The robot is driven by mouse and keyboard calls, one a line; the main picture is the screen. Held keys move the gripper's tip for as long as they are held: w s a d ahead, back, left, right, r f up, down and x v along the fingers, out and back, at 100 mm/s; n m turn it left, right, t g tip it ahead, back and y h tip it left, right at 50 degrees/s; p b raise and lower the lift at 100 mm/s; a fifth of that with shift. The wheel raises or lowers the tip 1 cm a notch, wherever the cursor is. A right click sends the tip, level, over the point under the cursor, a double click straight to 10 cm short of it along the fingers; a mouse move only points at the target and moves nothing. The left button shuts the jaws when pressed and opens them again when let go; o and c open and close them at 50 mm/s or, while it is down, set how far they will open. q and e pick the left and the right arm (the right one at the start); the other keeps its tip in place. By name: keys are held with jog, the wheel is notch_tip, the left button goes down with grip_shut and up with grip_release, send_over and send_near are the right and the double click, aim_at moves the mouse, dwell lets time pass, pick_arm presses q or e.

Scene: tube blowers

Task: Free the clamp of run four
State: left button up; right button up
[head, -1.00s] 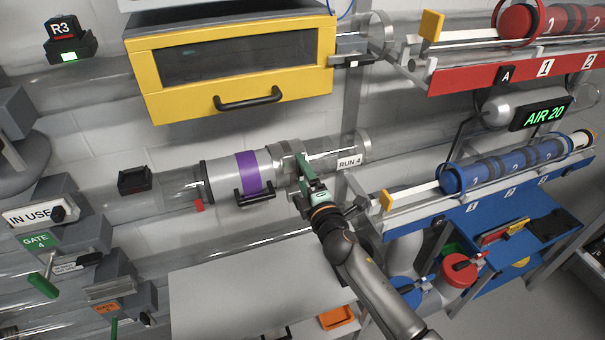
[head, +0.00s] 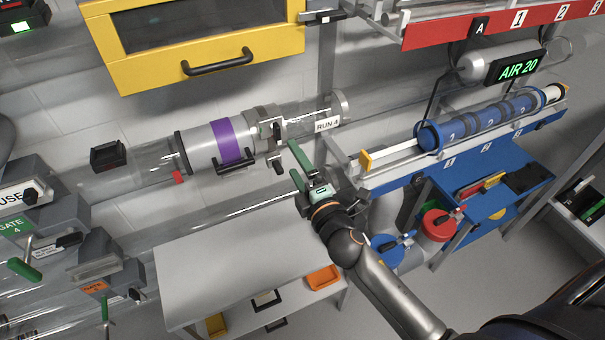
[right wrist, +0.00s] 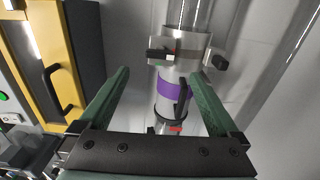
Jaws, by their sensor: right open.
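The clamp of run four (head: 268,140) is a grey metal band around the clear tube, left of the RUN 4 label (head: 327,124). Small dark-tipped parts stick out of it at the front and below. In the right wrist view the clamp (right wrist: 180,46) lies ahead, with a dark part on each side. A canister with a purple band (head: 228,142) adjoins it. My right gripper (head: 291,160) is open and empty, its green fingers apart and clear of the clamp, to its lower right. It also shows in the wrist view (right wrist: 160,76). My left gripper is out of view.
A yellow cabinet (head: 150,71) hangs above the tube. A blue rack with blue carriers (head: 485,120) stands at the right. A grey table (head: 215,272) lies below. Gate handles (head: 25,268) are at the lower left. The space between gripper and clamp looks free.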

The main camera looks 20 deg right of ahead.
jog(key=shift+s+d, duration=0.1)
jog(key=shift+s, duration=1.5)
